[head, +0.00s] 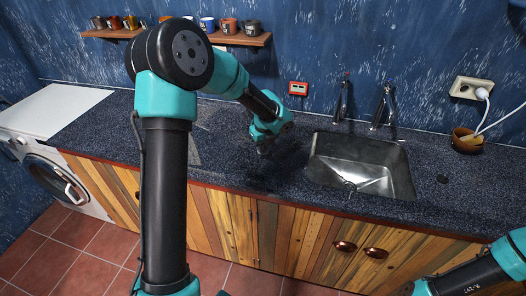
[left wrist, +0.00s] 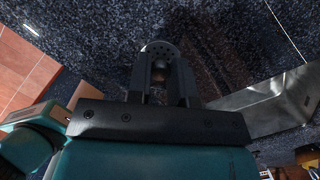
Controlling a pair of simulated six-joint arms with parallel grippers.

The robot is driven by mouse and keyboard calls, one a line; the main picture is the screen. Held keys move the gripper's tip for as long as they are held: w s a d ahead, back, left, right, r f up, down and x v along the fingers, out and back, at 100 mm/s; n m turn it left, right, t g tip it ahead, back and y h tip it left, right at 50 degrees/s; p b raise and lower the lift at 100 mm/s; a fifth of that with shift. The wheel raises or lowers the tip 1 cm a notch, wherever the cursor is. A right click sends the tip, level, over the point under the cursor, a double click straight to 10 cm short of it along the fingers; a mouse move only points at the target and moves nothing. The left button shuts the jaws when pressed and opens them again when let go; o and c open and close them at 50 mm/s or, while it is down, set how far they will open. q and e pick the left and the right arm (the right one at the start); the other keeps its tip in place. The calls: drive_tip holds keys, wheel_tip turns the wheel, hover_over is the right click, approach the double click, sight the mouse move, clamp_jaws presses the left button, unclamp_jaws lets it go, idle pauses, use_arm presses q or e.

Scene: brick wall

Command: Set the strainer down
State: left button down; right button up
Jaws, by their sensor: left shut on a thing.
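My left gripper (head: 266,146) hangs over the dark speckled counter (head: 225,150), left of the sink (head: 362,165). In the left wrist view my left gripper (left wrist: 160,75) is shut on the strainer (left wrist: 158,49), a small dark round piece with small holes and a knob between the fingers. In the head view the strainer is too small and dark to make out. I cannot tell whether it touches the counter. My right arm comes in at the lower right; its gripper is outside the picture.
Two taps (head: 383,106) stand behind the sink. A brown bowl (head: 467,142) sits at the far right by the wall. A shelf (head: 235,39) with cups is above. A washing machine (head: 55,180) stands at the left. The counter left of the sink is clear.

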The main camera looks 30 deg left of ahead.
use_arm(q)
drive_tip(key=shift+w, duration=0.1)
drive_tip(key=shift+w+a, duration=0.25)
drive_tip(key=shift+f, duration=1.8)
drive_tip(key=shift+f, duration=0.1)
drive_tip(key=c, duration=1)
unclamp_jaws()
drive_tip(key=r, duration=0.4)
drive_tip(key=d+r, duration=0.1)
drive_tip(key=r, duration=0.7)
drive_tip(key=shift+s+d+r, duration=0.1)
drive_tip(key=shift+s+d, duration=0.05)
drive_tip(key=shift+s, duration=0.2)
